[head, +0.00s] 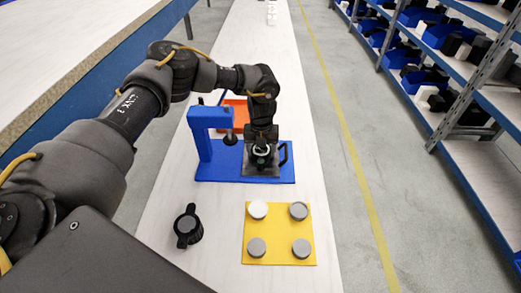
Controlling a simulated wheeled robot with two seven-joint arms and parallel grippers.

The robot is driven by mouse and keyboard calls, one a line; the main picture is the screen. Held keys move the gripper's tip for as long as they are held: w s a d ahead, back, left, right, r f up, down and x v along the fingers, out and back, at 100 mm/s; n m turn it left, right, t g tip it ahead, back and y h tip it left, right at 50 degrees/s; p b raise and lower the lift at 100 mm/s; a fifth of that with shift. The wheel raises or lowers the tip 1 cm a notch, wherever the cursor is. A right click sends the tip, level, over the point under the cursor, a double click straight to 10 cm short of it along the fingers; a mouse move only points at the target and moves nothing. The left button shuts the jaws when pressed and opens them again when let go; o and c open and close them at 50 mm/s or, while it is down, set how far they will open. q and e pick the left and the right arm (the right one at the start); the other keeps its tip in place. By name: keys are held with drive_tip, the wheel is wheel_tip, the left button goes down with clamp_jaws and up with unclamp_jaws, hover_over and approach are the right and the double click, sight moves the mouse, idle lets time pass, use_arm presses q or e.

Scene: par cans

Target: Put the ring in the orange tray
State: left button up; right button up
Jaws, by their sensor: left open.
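My left gripper (262,146) points down over the blue stand (215,166) and is open. Right under its fingertips is a small dark round piece (261,161) with a pale, greenish rim, on a grey plate (248,171). This may be the ring, but the fingers cover part of it and I cannot tell whether they touch it. The orange tray (238,106) lies behind the blue stand, partly hidden by the stand's post and my arm. My right gripper is not in view.
A black knobbed part (188,226) stands front left on the white table (222,245). A yellow mat (279,232) with several grey and white discs lies front right. The blue post (203,140) rises left of my gripper. Shelves (470,75) stand across the aisle.

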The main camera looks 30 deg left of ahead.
use_arm(q)
drive_tip(key=shift+c, duration=0.4)
drive_tip(key=c, duration=0.4)
drive_tip(key=shift+w+r, duration=0.1)
drive_tip(key=shift+r, duration=0.05)
drive_tip(key=shift+r+p, duration=1.5)
drive_tip(key=shift+r, duration=0.05)
drive_tip(key=shift+r+p, duration=1.15)
drive_tip(key=shift+r, duration=0.2)
drive_tip(key=shift+r+p, duration=1.35)
drive_tip(key=shift+r, duration=0.15)
